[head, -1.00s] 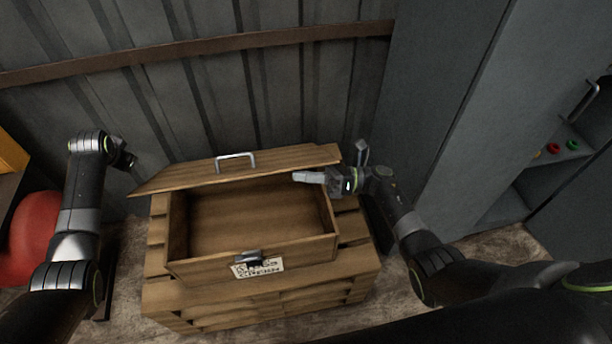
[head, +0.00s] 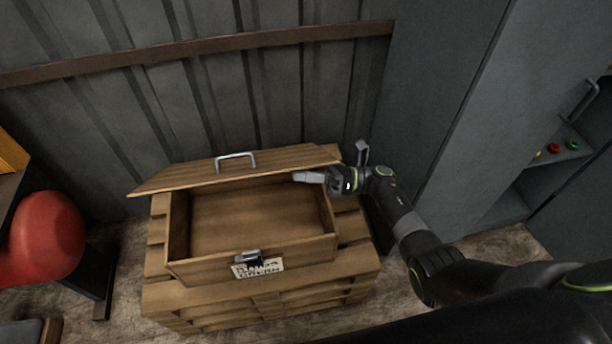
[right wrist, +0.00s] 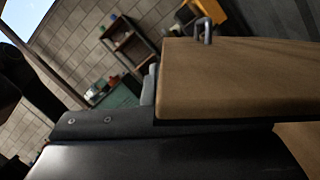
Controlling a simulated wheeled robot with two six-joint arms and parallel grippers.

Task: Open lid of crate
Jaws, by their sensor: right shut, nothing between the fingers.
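The wooden crate (head: 300,246) sits on a stack of wooden slats, and its inside looks empty. Its lid (head: 290,161) is raised and tilted back, with a metal handle (head: 236,162) on it. A metal latch (head: 248,257) and a paper label (head: 258,268) are on the crate's front. My right gripper (head: 300,177) is shut and empty at the lid's right end, under its edge; whether it touches the lid I cannot tell. In the right wrist view the lid (right wrist: 235,80) fills the right side, close to the gripper. My left gripper is out of view.
A red rounded object (head: 47,238) stands at the left beside a dark frame. A grey cabinet (head: 440,110) with red and green buttons stands at the right. A corrugated metal wall (head: 200,110) with a brown rail is close behind the crate.

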